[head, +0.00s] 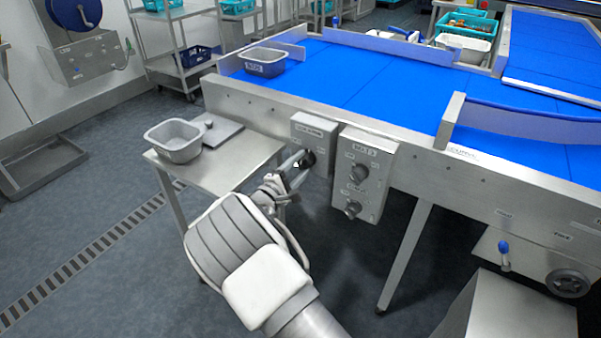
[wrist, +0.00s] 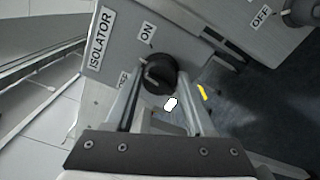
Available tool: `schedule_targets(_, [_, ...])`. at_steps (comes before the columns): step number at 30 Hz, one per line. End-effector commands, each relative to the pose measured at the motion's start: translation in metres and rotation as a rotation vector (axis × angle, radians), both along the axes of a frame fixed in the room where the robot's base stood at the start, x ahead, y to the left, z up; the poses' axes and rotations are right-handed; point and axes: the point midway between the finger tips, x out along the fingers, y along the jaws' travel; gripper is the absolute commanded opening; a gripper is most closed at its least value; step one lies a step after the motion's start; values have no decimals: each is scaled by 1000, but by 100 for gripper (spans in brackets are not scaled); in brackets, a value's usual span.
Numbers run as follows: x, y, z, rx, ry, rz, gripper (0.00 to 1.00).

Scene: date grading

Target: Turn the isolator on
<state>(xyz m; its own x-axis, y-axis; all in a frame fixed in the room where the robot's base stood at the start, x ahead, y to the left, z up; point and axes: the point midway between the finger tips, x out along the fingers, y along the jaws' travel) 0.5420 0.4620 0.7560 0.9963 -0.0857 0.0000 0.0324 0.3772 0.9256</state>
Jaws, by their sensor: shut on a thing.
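The isolator is a grey metal box (head: 316,129) on the side of the blue conveyor. Its black round knob (head: 309,158) shows larger in the wrist view (wrist: 160,73). The wrist view shows an ISOLATOR label (wrist: 101,38), an ON label (wrist: 147,30) above the knob, and a partly hidden label (wrist: 123,79) to its lower left, hard to read. My gripper (head: 301,161) has its fingers on either side of the knob and is shut on it. A pale mark shows on the knob; which position it points to is not clear.
A second control box (head: 362,172) with two knobs is right beside the isolator. A steel side table (head: 225,170) with a grey tub (head: 174,141) stands to the left. The conveyor's leg (head: 406,255) is to the right.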

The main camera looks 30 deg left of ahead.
Motion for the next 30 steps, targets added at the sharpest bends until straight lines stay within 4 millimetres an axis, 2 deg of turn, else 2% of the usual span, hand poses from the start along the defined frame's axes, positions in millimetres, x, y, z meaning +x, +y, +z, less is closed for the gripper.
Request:
schedule_targets(3, [0, -1, -6, 111, -10, -1, 0])
schedule_targets(15, [0, -1, -6, 433, -36, 0, 0])
schedule_targets(30, [0, 0, -3, 594, -49, -1, 0])
